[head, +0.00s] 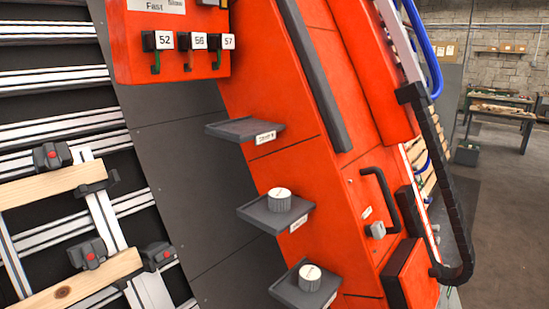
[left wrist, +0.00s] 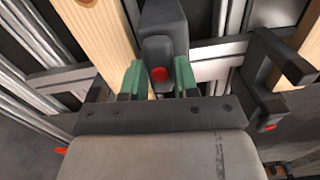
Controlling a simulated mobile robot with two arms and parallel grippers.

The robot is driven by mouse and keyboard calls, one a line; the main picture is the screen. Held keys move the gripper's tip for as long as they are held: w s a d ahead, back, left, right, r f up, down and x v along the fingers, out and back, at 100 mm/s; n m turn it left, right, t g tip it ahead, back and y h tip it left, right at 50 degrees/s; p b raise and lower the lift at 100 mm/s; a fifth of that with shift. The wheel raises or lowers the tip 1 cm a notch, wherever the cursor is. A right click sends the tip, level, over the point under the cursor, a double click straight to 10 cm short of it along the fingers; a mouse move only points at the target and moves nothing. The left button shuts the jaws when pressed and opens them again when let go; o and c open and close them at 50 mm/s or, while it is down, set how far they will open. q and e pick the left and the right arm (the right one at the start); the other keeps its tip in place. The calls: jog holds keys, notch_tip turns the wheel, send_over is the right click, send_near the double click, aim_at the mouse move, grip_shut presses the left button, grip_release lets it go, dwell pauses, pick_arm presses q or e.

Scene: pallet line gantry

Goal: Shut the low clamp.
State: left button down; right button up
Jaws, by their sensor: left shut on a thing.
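In the left wrist view my left gripper (left wrist: 159,80) has its green-padded fingers closed on the two sides of a dark grey clamp part (left wrist: 158,45) with a red button. A pale wooden board runs up just left of it. A second dark grey bracket (left wrist: 270,75) with a red spot stands to the right. No gripper touches these three there. Neither gripper shows in the head view. I cannot tell how far the held clamp is closed.
Wooden boards (head: 65,290) lie on white metal rails at the left. An orange machine (head: 290,110) holds small grey shelves, two with white knobs (head: 279,199). A black handle (head: 378,195) juts out on its right side. Open floor (head: 505,200) lies at the far right.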

pick_arm(q)
jog(key=m+p, duration=0.5)
jog(key=m, duration=0.2)
jog(key=m+p, duration=0.4)
jog(key=m, duration=0.3)
jog(key=shift+m+p, duration=0.3)
jog(key=shift+p, duration=0.05)
